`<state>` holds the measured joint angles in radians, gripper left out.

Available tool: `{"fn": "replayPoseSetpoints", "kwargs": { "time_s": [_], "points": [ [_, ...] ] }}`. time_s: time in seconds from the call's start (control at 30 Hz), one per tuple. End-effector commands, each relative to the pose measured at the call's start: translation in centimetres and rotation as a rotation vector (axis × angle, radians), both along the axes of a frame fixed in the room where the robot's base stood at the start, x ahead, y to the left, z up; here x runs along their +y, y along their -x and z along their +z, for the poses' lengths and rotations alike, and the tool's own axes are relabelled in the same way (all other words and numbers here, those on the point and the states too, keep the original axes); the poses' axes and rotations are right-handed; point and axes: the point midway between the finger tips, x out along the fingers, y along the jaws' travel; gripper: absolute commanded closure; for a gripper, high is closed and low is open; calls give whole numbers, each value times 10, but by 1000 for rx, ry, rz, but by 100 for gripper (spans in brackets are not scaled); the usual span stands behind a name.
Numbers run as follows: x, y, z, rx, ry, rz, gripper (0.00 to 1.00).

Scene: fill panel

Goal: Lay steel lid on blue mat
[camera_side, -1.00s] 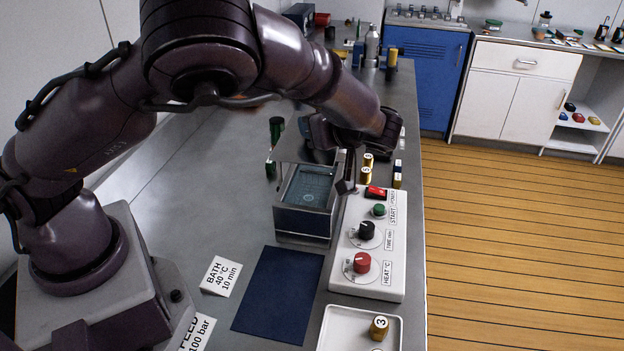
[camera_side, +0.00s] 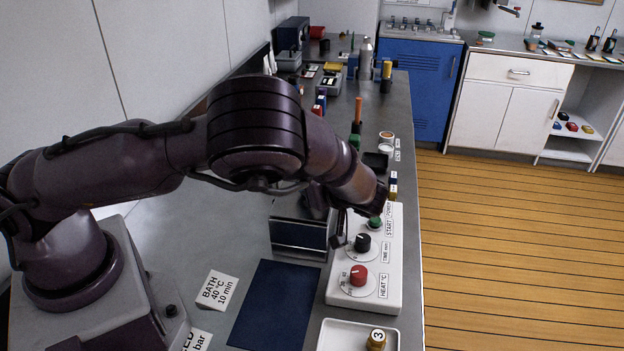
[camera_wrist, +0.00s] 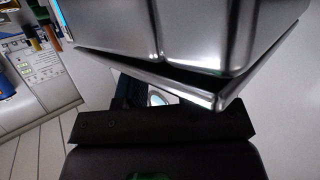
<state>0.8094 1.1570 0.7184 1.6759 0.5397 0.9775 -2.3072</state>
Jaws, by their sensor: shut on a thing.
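My gripper (camera_side: 339,235) is low beside the control box, at the right of the steel bath, mostly behind my own arm. In the wrist view my gripper (camera_wrist: 160,100) is shut on the steel lid (camera_wrist: 165,78), a thin tilted plate with a bright rim. It lies close along the steel bath (camera_wrist: 185,30); I cannot tell if they touch. In the side view a dark steel panel (camera_side: 299,236) faces the camera; lid and bath wall are hard to separate there. The blue mat (camera_side: 268,308) lies flat and bare in front of it.
The white control box (camera_side: 345,292) with knobs stands right of the bath and mat. A white tray (camera_side: 335,337) holds a brass weight marked 3 (camera_side: 376,339). A bath label card (camera_side: 217,290) stands left of the mat. Several small items stand behind.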

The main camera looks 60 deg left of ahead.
Motion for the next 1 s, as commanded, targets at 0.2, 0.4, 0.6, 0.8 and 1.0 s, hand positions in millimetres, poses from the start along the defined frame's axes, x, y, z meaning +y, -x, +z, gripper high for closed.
{"fn": "replayPoseSetpoints", "kwargs": {
  "time_s": [0.2, 0.4, 0.6, 0.8, 1.0],
  "points": [
    [0, 0, -2, 1, -1, 0, 96],
    [0, 0, -4, 0, 0, -1, 43],
    [0, 0, -4, 1, 0, 0, 43],
    [-7, -1, -1, 1, 1, -4, 43],
    [-44, -2, 17, -2, 1, -5, 43]
  ]
}}
